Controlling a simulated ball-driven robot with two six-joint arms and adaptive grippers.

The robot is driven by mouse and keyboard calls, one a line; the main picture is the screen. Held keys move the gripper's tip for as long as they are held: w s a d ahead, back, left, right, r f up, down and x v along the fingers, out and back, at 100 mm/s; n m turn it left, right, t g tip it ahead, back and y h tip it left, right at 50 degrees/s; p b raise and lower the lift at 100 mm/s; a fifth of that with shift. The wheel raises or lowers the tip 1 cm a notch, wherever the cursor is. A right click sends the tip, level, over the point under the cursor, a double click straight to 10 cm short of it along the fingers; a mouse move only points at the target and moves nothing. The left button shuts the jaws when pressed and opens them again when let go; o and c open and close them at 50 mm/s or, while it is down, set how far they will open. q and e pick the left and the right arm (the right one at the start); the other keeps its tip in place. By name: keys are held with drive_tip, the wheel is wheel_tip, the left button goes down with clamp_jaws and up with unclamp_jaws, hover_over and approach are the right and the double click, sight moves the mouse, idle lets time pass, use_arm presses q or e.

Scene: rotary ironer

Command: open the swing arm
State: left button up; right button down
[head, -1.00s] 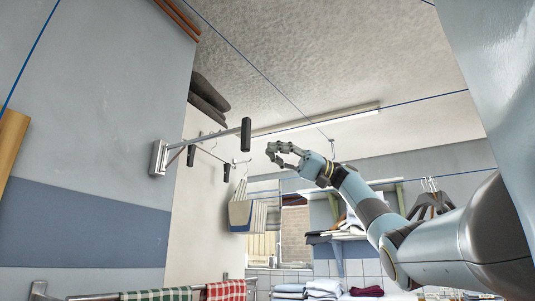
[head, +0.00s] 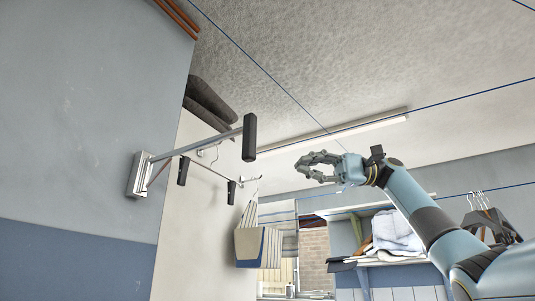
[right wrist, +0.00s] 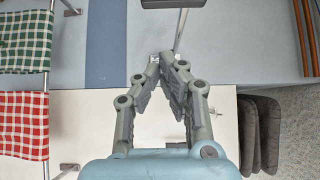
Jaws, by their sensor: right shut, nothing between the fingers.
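The swing arm (head: 196,142) is a slim metal bar. It reaches out from a silver bracket (head: 138,176) on the blue-grey wall and ends in a black grip (head: 249,137). My right gripper (head: 299,168) is in the air to the right of the black grip and a little lower in the head view, apart from it. Its fingers are shut with nothing between them. In the right wrist view the gripper (right wrist: 160,63) points toward the bar (right wrist: 180,30), and part of the black grip (right wrist: 166,3) shows at the top edge. My left gripper is not in view.
Thin blue lines (head: 262,73) cross the room overhead. A hanging cloth bag (head: 248,247) and clothes hangers (head: 487,220) are farther back. Checked towels (right wrist: 22,120) hang on a rail in the right wrist view. Dark folded pads (right wrist: 258,130) lie to its right.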

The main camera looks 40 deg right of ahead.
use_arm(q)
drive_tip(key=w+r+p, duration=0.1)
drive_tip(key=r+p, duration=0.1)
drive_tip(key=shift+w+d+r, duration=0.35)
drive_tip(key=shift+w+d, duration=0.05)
use_arm(e)
drive_tip(key=s+a+x, duration=0.1)
drive_tip(key=s+x, duration=0.1)
drive_tip(key=x, duration=0.8)
drive_tip(key=shift+a, duration=0.2)
